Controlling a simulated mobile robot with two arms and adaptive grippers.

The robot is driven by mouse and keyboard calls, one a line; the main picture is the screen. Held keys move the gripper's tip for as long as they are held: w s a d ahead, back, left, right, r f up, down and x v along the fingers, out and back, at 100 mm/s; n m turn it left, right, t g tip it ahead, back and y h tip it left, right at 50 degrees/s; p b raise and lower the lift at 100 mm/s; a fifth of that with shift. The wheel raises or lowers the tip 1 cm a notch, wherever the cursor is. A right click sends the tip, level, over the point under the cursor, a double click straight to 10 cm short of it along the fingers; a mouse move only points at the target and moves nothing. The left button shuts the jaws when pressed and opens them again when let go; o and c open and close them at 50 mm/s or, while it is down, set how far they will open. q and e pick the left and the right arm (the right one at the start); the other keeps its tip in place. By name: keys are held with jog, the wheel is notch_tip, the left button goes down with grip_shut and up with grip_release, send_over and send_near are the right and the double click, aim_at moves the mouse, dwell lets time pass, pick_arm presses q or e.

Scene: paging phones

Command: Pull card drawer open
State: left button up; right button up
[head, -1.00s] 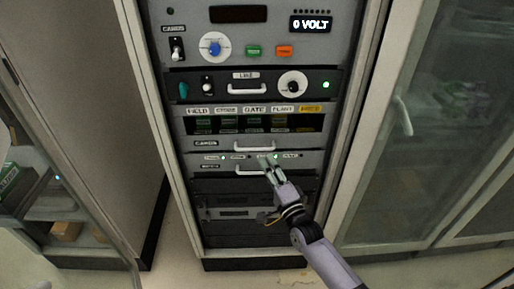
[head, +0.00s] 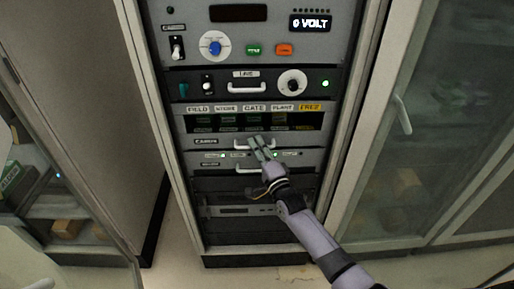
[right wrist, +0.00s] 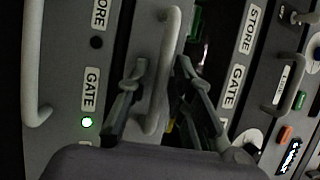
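The card drawer (head: 222,143) is a grey front marked CARDS in the rack, below a dark slot of labelled cards. Its front looks flush with the rack. Its pale bar handle (head: 240,147) is partly covered by my right gripper (head: 261,147) in the head view. In the right wrist view the card drawer handle (right wrist: 164,75) runs upright between the two fingers of my right gripper (right wrist: 160,72). The fingers are apart, one on each side of the handle, and I cannot tell whether they touch it. My left gripper is out of view.
A lower panel with a similar handle (head: 246,170) and green lights sits just below. A black LINE panel (head: 264,86) with a handle and knob is above. A cabinet with a glass door (head: 420,130) stands to the right. Open floor lies in front of the rack.

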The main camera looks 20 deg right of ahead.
grip_shut()
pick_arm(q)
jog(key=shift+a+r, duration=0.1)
pick_arm(e)
jog(key=shift+s+f, duration=0.1)
jog(key=shift+s, duration=0.05)
dwell(0.4)
